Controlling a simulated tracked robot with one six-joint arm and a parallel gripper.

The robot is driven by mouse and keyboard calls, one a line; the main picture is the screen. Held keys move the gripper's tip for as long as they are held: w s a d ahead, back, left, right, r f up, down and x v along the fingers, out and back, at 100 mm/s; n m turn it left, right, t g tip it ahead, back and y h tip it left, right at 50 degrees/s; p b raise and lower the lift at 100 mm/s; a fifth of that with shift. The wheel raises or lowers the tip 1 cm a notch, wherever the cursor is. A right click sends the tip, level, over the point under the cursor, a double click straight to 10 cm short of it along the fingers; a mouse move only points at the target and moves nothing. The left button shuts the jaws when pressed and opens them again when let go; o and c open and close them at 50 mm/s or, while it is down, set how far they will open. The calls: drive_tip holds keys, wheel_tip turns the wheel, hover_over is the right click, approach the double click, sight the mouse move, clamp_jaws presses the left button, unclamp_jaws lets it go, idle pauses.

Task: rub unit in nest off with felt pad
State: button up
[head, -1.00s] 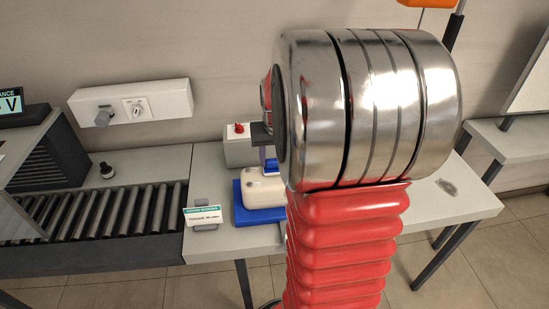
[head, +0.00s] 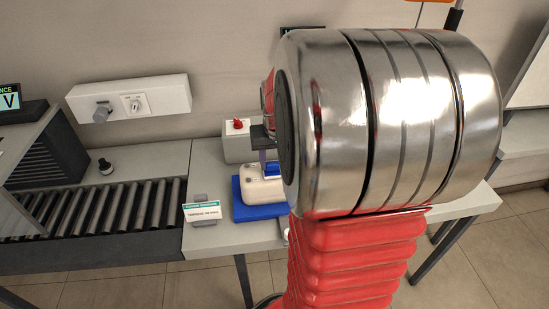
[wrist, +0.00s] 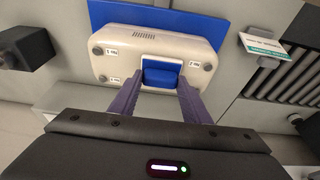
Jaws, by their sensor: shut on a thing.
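The cream unit (head: 258,192) lies in the blue nest (head: 240,212) on the bench. In the wrist view the unit (wrist: 125,45) shows a slotted vent, small labelled dark knobs, and the blue nest (wrist: 205,22) beyond it. My gripper (wrist: 163,76) has its purple fingers shut on the blue felt pad (wrist: 161,72). The pad is over the unit's near edge in that view; I cannot tell whether it touches. In the head view the pad (head: 273,169) shows at the unit's upper right, partly hidden by my arm.
A grey box with a red knob (head: 238,125) stands behind the nest. A sign card (head: 202,212) stands left of it, beside the roller conveyor (head: 100,208). A small black knob-like object (head: 106,168) sits behind the rollers. My arm hides the bench's right part.

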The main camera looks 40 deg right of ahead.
drive_tip(key=shift+s+a, duration=0.25)
drive_tip(key=shift+s, duration=0.1)
wheel_tip(320, 180, up, 7)
idle(1.0)
idle(0.3)
drive_tip(key=o, duration=0.5)
drive_tip(key=c, duration=0.5)
drive_tip(key=shift+f, duration=2.95)
